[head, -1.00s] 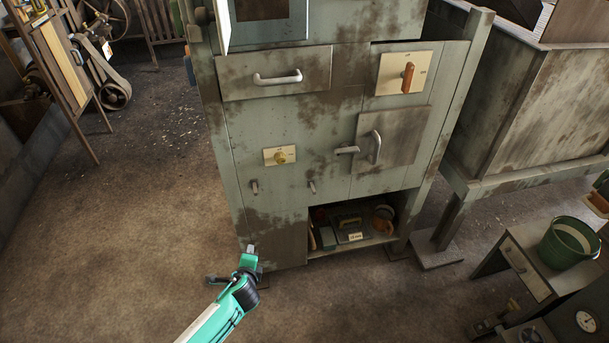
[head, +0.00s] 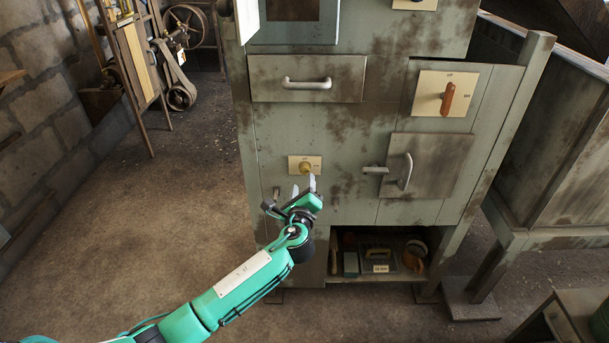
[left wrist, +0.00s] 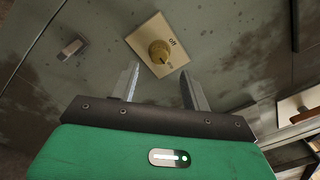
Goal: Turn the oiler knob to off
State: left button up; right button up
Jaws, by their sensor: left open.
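The oiler knob (head: 305,168) is a small round brass knob on a cream plate (head: 293,160) on the front of the grey-green cabinet. In the left wrist view the knob (left wrist: 160,52) sits on its plate (left wrist: 141,37), with "off" printed beside it. My left gripper (head: 304,186) is open and empty just below and in front of the knob. In the left wrist view its two fingers (left wrist: 162,84) are apart, and the knob lies beyond the gap between their tips. The gripper does not appear to touch the knob. My right gripper is not in view.
The cabinet (head: 340,130) also carries a drawer with a handle (head: 307,84), a red-handled switch (head: 447,97) and a small door with a handle (head: 405,171). A lower shelf (head: 380,276) holds several items. Floor at the left is open.

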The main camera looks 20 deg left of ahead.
aim_at(304, 171)
pick_arm(q)
jog(key=x, duration=0.6)
jog(key=c, duration=1)
